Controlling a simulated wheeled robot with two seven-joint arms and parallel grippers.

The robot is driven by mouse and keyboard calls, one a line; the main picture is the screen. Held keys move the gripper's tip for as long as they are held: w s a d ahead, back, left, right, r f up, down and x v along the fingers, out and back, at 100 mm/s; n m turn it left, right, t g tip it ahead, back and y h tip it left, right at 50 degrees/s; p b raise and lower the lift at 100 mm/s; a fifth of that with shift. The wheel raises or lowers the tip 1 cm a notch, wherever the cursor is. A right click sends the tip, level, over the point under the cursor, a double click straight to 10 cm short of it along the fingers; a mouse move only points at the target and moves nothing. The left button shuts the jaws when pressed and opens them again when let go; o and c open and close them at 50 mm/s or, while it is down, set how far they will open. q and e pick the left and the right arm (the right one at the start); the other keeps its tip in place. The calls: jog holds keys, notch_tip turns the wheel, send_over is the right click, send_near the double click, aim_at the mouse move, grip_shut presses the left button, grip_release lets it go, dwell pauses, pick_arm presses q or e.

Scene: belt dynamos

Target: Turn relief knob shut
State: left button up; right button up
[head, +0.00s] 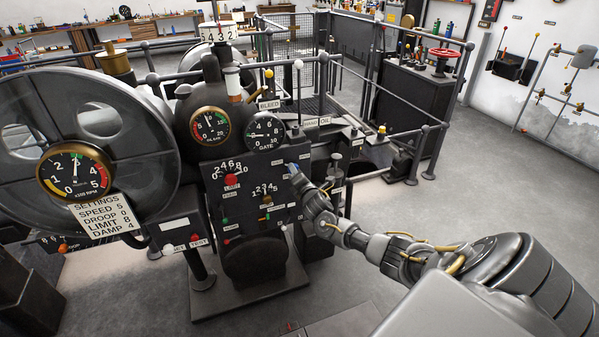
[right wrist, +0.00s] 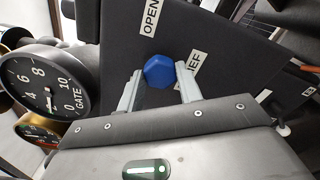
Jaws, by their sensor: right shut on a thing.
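The blue relief knob (right wrist: 158,71) is on the dark panel (right wrist: 215,45). Beside it a white label reads OPEN, and another, partly hidden by a finger, ends in "EF". My right gripper (right wrist: 159,84) is shut on the knob, with one finger on each side of it. In the head view the knob (head: 292,168) is a small blue spot at the panel's right edge, mostly hidden by my right gripper (head: 298,176). My right arm reaches it from the lower right. My left gripper is not in view.
The panel also carries a red knob (head: 231,180) and a smaller dial (head: 266,198). The gate gauge (head: 264,131) is above it. A large flywheel (head: 130,130) stands at left. Railings (head: 405,150) stand behind my right arm. The floor at right is clear.

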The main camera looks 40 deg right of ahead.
jog(key=o, duration=0.9)
jog(key=shift+d+r, duration=0.15)
jog(key=shift+r, duration=0.4)
jog(key=shift+o, duration=0.5)
jog(key=shift+f, duration=0.15)
jog(key=shift+f, duration=0.1)
jog(key=v, duration=1.1)
